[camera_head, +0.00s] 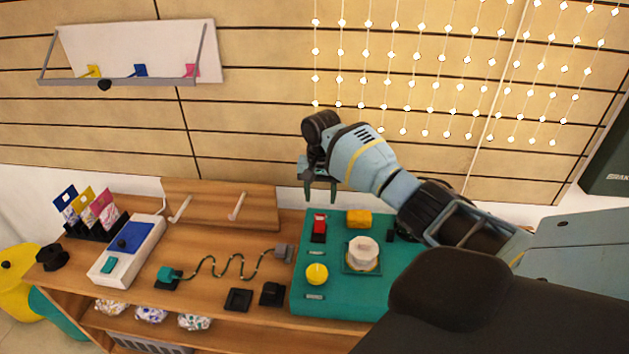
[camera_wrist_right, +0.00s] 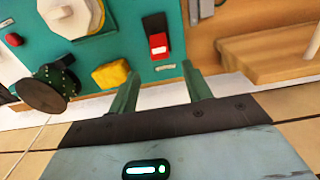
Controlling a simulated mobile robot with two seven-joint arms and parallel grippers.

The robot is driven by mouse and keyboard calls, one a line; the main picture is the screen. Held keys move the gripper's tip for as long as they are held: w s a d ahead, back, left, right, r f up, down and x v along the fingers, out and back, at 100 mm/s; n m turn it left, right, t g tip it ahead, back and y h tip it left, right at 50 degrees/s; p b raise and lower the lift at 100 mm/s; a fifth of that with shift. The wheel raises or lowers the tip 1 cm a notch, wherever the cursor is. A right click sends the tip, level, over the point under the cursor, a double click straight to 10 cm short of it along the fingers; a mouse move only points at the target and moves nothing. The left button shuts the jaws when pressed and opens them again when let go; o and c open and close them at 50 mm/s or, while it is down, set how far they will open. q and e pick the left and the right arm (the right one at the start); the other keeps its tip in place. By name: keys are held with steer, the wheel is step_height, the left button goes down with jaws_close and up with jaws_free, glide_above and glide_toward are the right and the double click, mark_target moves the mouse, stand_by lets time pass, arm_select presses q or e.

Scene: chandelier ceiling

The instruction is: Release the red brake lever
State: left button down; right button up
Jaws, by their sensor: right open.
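The red brake lever (camera_head: 320,222) stands on a black base near the back left corner of the teal panel (camera_head: 303,268). It also shows in the right wrist view (camera_wrist_right: 158,42), with its black base beside it. My right gripper (camera_head: 320,192) hangs fingers-down just behind and above the lever in the head view. In the right wrist view the two teal fingers (camera_wrist_right: 160,75) are spread apart, with the lever beyond their tips, roughly between them. Nothing is between the fingers, and I see no contact with the lever. My left gripper is not in view.
A yellow block (camera_head: 359,219) sits close right of the lever. A white knob (camera_head: 363,254) and a yellow ball knob (camera_head: 317,273) stand nearer on the panel. A wavy wire (camera_head: 230,267) and a white box (camera_head: 112,264) lie left. The wall rises behind.

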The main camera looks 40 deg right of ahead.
mark_target(320, 214)
steer(key=shift+s+f, duration=0.1)
steer(key=shift+f, duration=0.35)
step_height(320, 214, down, 5)
steer(key=shift+f+b, duration=0.1)
steer(key=shift+b, duration=0.45)
steer(key=shift+f, duration=0.85)
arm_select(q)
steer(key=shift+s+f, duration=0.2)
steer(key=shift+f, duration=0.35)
